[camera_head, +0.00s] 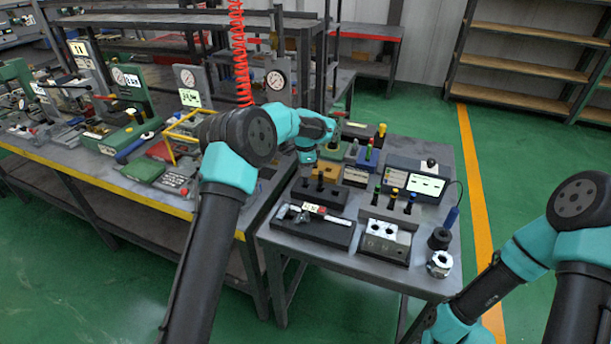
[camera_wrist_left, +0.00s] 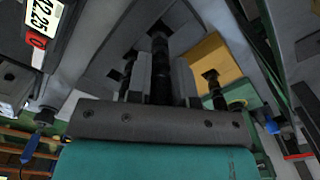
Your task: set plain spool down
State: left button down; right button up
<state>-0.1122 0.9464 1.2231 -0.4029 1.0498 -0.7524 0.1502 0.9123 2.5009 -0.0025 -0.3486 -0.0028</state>
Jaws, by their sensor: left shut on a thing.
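My left gripper (camera_head: 307,160) reaches down over the blocks at the back left of the small table. In the left wrist view its two grey fingers (camera_wrist_left: 160,82) are shut on a black ribbed spool (camera_wrist_left: 159,60). The spool stands lengthwise between the fingers, over a dark grey block. I cannot tell whether its end touches or sits in that block. A second dark pin (camera_wrist_left: 127,68) is just left of the fingers. In the head view the held spool is too small to make out. My right arm shows at the lower right, but its gripper is out of view.
An orange block (camera_wrist_left: 217,62) with a hole is right of the fingers. A black tray (camera_head: 313,228) with a caliper, a silver valve block (camera_head: 387,242), a display unit (camera_head: 420,183), a black knob (camera_head: 439,238) and a hex nut (camera_head: 440,264) crowd the table. Green floor surrounds it.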

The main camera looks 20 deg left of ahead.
aim_at(305, 186)
pick_arm(q)
jog(key=shift+f, duration=1.45)
jog(key=shift+f, duration=0.1)
jog(key=c, duration=1)
grip_release()
notch_tip(305, 186, up, 12)
jog(key=shift+r, duration=0.15)
